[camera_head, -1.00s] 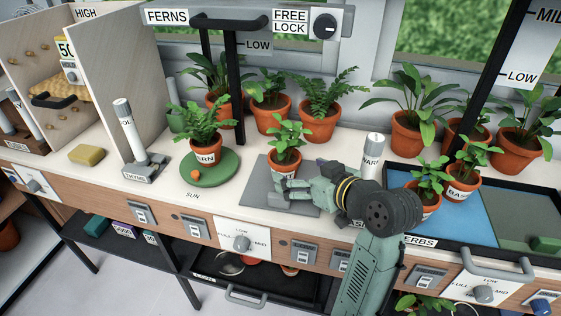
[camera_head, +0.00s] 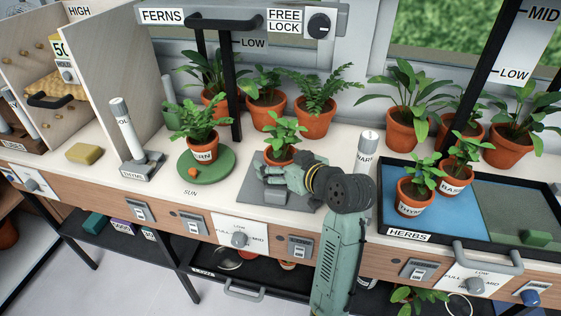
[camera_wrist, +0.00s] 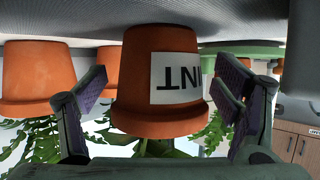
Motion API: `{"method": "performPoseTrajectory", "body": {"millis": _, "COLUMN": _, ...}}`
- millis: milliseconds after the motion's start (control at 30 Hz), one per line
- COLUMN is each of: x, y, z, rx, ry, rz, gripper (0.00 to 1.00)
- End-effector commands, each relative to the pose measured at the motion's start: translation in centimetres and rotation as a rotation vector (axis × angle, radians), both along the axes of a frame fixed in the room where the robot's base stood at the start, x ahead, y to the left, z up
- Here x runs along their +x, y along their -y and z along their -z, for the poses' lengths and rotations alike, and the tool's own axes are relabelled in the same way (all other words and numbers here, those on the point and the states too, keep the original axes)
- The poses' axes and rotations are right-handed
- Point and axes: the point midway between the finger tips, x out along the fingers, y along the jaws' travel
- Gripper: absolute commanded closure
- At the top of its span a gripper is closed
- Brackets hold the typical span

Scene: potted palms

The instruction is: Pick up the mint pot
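The mint pot (camera_head: 279,156) is an orange clay pot with a leafy green plant, standing on a grey square mat (camera_head: 250,191). In the wrist view the picture is upside down and the mint pot (camera_wrist: 160,112) fills the middle, with a white label ending in "INT". My gripper (camera_head: 268,182) is at the pot's front, low over the mat. In the wrist view my gripper (camera_wrist: 163,82) is open, with one finger on each side of the pot and small gaps visible. The gripper hides the pot's lower front in the head view.
A fern pot (camera_head: 202,151) stands on a green round mat (camera_head: 222,168) to the left. A white cylinder (camera_head: 367,155) stands right of my arm. The herbs tray (camera_head: 400,236) holds two labelled pots. Several ferns stand behind.

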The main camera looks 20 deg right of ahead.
Motion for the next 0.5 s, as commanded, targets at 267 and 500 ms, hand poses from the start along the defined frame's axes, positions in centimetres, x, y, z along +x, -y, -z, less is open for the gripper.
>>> {"method": "performPoseTrajectory", "body": {"millis": 267, "x": -0.02, "y": 0.01, "z": -0.03, "rx": 0.0, "ry": 0.0, "rz": 0.0, "gripper": 0.39}}
{"method": "performPoseTrajectory", "body": {"millis": 500, "x": -0.03, "y": 0.02, "z": -0.03, "rx": 0.0, "ry": 0.0, "rz": 0.0, "gripper": 0.55}}
